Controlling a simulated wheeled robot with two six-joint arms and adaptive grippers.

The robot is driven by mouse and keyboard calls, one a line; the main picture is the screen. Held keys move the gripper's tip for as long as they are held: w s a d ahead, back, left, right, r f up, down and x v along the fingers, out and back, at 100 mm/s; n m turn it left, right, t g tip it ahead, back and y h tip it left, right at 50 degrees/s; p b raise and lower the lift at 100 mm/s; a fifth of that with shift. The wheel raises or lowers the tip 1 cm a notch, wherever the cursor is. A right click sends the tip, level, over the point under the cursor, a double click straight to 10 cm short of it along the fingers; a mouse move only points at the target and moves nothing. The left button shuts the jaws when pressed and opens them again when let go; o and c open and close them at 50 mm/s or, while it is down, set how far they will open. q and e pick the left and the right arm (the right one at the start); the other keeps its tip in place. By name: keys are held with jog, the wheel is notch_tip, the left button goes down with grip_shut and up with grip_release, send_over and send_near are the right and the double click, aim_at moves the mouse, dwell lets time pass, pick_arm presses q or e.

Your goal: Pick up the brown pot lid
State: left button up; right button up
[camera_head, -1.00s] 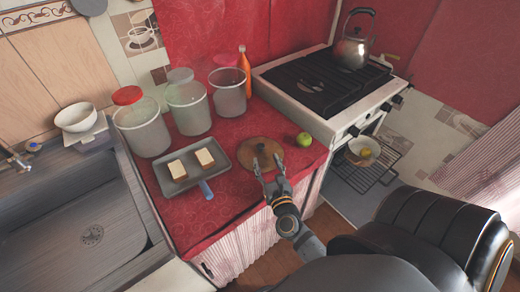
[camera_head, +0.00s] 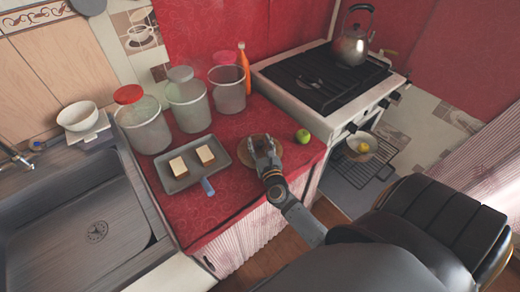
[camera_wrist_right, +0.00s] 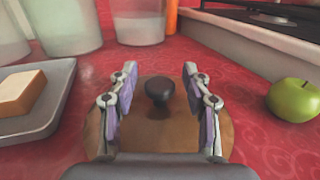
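The brown pot lid (camera_head: 246,151) lies flat on the red oilcloth counter, between the grey tray and the green apple. In the right wrist view the brown lid (camera_wrist_right: 150,129) has a dark round knob (camera_wrist_right: 160,91) at its middle. My right gripper (camera_head: 263,146) is over the lid and covers part of it. In the right wrist view my right gripper (camera_wrist_right: 160,88) is open, with one finger on each side of the knob and a clear gap to it on both sides. My left gripper is not in view.
A grey tray (camera_head: 187,183) with two bread pieces lies left of the lid. A green apple (camera_head: 303,136) sits to its right. Several clear jars (camera_head: 188,107) and an orange bottle (camera_head: 243,66) stand behind. The stove (camera_head: 290,100) is at the back right.

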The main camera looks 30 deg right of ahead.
aim_at(260, 143)
grip_shut()
jog(key=shift+r, duration=0.2)
notch_tip(260, 143, up, 3)
jog(key=shift+f+p, duration=0.2)
jog(key=shift+p, duration=0.65)
jog(key=s+r+p, duration=0.2)
jog(key=s+r, duration=0.8)
jog(key=s, duration=0.4)
